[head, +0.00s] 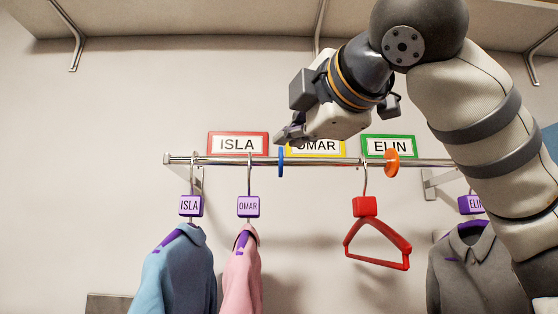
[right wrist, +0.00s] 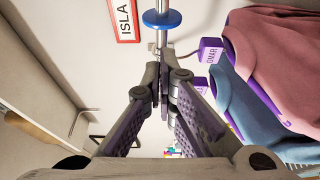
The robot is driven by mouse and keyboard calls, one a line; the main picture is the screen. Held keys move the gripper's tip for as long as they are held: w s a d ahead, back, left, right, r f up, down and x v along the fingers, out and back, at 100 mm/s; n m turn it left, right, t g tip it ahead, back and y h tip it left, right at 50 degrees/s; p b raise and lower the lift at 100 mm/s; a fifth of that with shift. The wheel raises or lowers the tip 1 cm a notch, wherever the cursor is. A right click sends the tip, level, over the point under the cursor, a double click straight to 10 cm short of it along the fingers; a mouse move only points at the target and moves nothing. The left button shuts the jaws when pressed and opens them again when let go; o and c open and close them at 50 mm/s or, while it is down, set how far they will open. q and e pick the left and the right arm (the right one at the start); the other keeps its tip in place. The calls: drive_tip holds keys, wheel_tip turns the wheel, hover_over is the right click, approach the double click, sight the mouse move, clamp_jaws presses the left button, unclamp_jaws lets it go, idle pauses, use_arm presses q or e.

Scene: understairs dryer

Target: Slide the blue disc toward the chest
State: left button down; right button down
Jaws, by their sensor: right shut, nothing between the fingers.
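The blue disc (head: 281,163) sits around the metal rail (head: 325,162), between the pink garment's hook and the red hanger. It also shows at the top of the right wrist view (right wrist: 162,20), beyond my fingertips. My right gripper (head: 288,134) is shut and empty, just above the rail. In the head view its fingertips are close over the blue disc; in the right wrist view (right wrist: 164,72) a small gap shows between them. My left gripper is not in view. No chest can be made out.
An orange disc (head: 392,161) is on the rail at right, near a red empty hanger (head: 377,235). Blue (head: 180,270) and pink (head: 241,270) garments hang left, a grey one (head: 470,265) right. Signs ISLA (head: 237,144), OMAR and ELIN (head: 389,146) are behind the rail.

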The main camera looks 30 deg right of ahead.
sight(284, 158)
drive_tip(key=x, duration=0.9)
drive_tip(key=shift+w+r, duration=0.1)
drive_tip(key=shift+w, duration=0.3)
drive_tip(key=s+d, duration=0.2)
drive_tip(key=d, duration=0.1)
drive_tip(key=shift+d, duration=0.25)
drive_tip(key=shift+a, duration=0.1)
